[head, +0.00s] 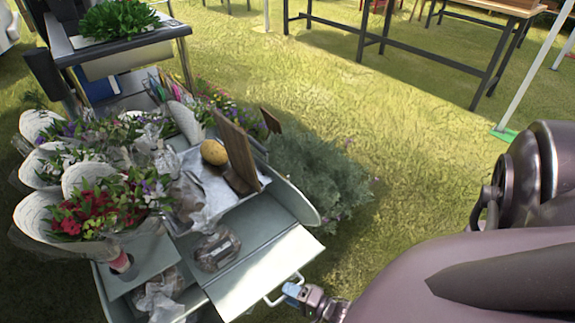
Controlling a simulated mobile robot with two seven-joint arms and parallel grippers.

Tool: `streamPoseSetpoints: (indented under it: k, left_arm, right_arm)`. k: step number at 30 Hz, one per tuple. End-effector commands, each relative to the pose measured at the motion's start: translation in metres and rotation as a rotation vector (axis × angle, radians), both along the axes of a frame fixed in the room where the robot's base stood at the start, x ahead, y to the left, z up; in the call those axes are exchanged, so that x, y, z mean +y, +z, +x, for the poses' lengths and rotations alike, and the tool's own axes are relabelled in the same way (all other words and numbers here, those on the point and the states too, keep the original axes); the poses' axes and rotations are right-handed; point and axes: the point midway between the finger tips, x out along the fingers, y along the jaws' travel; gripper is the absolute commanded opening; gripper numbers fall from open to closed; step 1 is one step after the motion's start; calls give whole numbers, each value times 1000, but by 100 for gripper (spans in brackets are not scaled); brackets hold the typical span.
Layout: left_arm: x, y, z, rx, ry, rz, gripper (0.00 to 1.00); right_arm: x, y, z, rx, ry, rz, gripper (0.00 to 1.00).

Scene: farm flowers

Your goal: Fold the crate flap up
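A grey-green metal crate (107,283) stands at the lower left, filled with goods. Its pale flap (262,272) is folded outward at the front right side and lies open, slanting away from the crate. A white bar handle (270,301) sits on the flap's outer edge. My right gripper (293,291), with blue fingertips, is at this handle and overlaps the bar. The fingers are too small to show whether they are closed around it. My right arm fills the lower right. My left gripper is not in view.
Wrapped bouquets (85,215) crowd the crate's left side. A wooden board (238,152), a yellow round item (214,152) and a plastic-wrapped packet (216,250) are in it. A leafy bush (315,180) grows behind. Open grass lies to the right, with tables (430,45) beyond.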

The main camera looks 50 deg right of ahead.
Motion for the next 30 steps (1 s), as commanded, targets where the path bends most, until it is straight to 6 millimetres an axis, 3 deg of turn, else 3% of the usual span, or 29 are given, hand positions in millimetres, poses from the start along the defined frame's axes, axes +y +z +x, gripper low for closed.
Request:
streamPoseSetpoints:
  k: [12, 20, 30]
  left_arm:
    - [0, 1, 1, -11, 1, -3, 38]
    - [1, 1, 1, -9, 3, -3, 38]
    - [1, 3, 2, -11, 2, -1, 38]
  right_arm:
    - [1, -1, 8, 1, 0, 0, 37]
    - [1, -1, 7, 1, 0, 0, 0]
    - [1, 1, 8, 3, 0, 1, 0]
